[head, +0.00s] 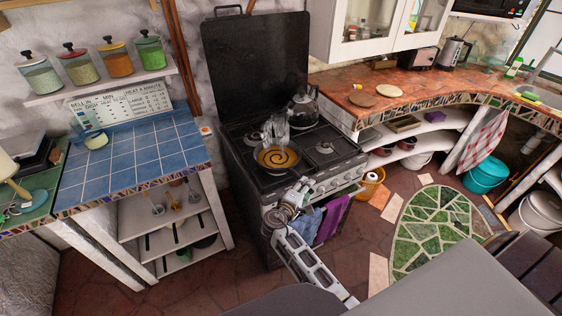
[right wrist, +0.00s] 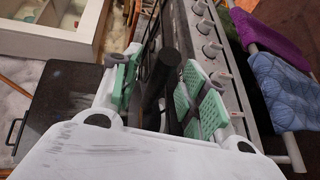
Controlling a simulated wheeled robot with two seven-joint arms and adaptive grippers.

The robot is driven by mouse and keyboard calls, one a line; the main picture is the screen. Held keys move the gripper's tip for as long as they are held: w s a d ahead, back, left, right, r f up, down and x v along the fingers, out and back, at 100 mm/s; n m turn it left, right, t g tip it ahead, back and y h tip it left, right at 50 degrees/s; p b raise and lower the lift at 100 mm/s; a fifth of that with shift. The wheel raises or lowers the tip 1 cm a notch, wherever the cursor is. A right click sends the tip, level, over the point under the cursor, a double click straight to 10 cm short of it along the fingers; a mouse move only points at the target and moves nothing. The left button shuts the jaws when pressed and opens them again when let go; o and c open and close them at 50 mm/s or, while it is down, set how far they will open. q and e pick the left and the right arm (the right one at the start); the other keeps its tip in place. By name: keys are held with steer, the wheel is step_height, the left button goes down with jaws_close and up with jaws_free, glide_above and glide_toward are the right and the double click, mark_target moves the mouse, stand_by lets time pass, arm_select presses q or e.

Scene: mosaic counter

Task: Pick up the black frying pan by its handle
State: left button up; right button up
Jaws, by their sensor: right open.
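The black frying pan (head: 278,158) sits on the front left part of the stove top, with an orange-brown spiral inside it. My right gripper (head: 298,190) is at the stove's front edge, on the near side of the pan. In the right wrist view, the pan's black handle (right wrist: 155,85) lies between the green-padded fingers of the open right gripper (right wrist: 162,92). A gap shows beside the handle; whether a pad touches it I cannot tell. The pan's bowl is not clearly visible there. My left gripper is not in view.
The stove (head: 320,170) has its dark lid raised, and a kettle (head: 303,107) stands at its back right. A clear glass-like object (head: 275,128) is behind the pan. Purple (head: 330,220) and blue cloths hang in front. The blue-tiled counter (head: 130,155) on the left is mostly clear.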

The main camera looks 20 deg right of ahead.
steer(key=shift+d, duration=0.1)
steer(key=shift+c, duration=0.7)
jaws_close()
steer(key=shift+w+r, duration=0.1)
steer(key=shift+w, duration=0.05)
steer(key=shift+r, duration=0.2)
step_height(320, 180, up, 10)
steer(key=shift+f+b, duration=0.15)
steer(key=shift+b, duration=0.2)
stand_by(0.5)
